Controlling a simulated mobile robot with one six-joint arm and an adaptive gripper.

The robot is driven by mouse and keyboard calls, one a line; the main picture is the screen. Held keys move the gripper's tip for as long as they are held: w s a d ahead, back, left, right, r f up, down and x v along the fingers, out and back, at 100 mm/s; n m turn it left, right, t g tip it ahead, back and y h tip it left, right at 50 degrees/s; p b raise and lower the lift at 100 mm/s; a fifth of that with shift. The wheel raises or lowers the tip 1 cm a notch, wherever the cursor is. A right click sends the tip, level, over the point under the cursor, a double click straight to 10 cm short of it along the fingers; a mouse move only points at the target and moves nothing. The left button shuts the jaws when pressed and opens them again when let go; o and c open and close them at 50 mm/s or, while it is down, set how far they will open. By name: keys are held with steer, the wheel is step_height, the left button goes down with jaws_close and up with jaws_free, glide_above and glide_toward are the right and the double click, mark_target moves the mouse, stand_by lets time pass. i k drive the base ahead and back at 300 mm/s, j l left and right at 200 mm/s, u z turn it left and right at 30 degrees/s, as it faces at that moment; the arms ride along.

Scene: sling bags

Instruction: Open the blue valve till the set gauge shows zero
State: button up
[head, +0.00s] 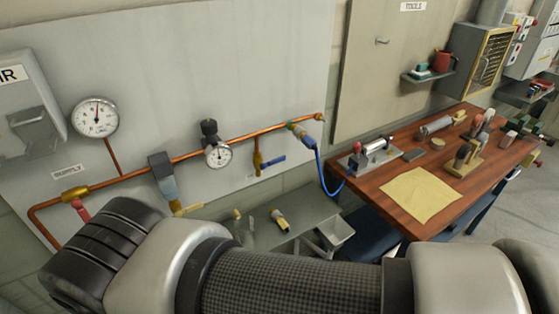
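The blue valve (272,161) is a small blue lever on a short brass branch that hangs below the copper pipe. The lever points right, roughly across the branch. The set gauge seems to be the small round white dial (218,155) under a black knob on the pipe, left of the blue valve. Its needle is too small to read surely. A larger dial (96,117) stands further left, above a label that seems to read "SUPPLY". My gripper is not in view; only links of my arm cross the bottom of the picture.
The copper pipe (140,174) runs along a grey wall panel. A red-handled valve (82,210) is at its left end, and a blue hose (319,168) drops from a coupling at right. A grey bench (300,207) lies below. A wooden table (372,192) with tools stands right.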

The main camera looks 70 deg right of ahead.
mark_target(263, 167)
steer(key=z, duration=2.3)
